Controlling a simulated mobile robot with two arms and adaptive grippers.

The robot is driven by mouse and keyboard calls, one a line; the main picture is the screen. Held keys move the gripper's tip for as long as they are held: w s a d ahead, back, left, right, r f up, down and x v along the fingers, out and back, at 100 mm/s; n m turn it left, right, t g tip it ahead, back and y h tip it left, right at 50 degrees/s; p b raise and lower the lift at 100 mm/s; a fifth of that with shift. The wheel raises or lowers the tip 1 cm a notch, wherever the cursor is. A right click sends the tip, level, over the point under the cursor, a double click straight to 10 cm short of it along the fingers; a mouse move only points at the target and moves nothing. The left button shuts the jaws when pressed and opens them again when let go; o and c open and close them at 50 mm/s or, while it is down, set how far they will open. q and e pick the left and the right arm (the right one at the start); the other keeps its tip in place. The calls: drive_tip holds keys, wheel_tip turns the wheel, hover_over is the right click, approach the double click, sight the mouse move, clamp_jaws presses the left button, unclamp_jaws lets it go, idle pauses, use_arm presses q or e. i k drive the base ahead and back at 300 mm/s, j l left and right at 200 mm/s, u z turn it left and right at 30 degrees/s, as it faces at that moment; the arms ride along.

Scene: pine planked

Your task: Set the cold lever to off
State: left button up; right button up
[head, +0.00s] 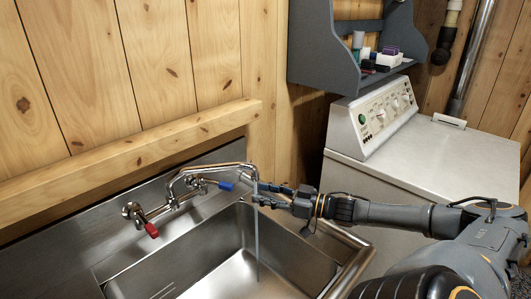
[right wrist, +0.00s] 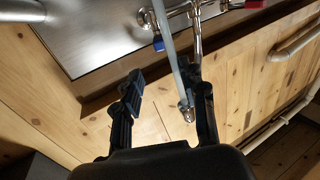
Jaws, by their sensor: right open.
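The cold lever, with a blue handle (head: 225,185), sits on the chrome wall faucet (head: 190,176) above the sink. A stream of water (head: 257,235) falls from the spout. The red-handled lever (head: 151,229) is at the faucet's left end. My right gripper (head: 263,195) is open and empty beside the spout's end, to the right of the blue handle. In the right wrist view the blue handle (right wrist: 158,43) lies beyond the open fingers (right wrist: 168,84), and the spout tip (right wrist: 187,113) shows between them, nearer the right finger. My left gripper is out of view.
The steel sink basin (head: 190,270) is below the faucet. A wooden rail (head: 130,150) runs along the wall above. A white washer (head: 430,155) stands to the right, under a grey shelf (head: 322,50) with small bottles and boxes.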

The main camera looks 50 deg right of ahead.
sight(200, 178)
drive_tip(key=k+l, duration=0.25)
drive_tip(key=k, duration=0.2)
drive_tip(key=k+l, duration=0.25)
drive_tip(key=k, duration=0.25)
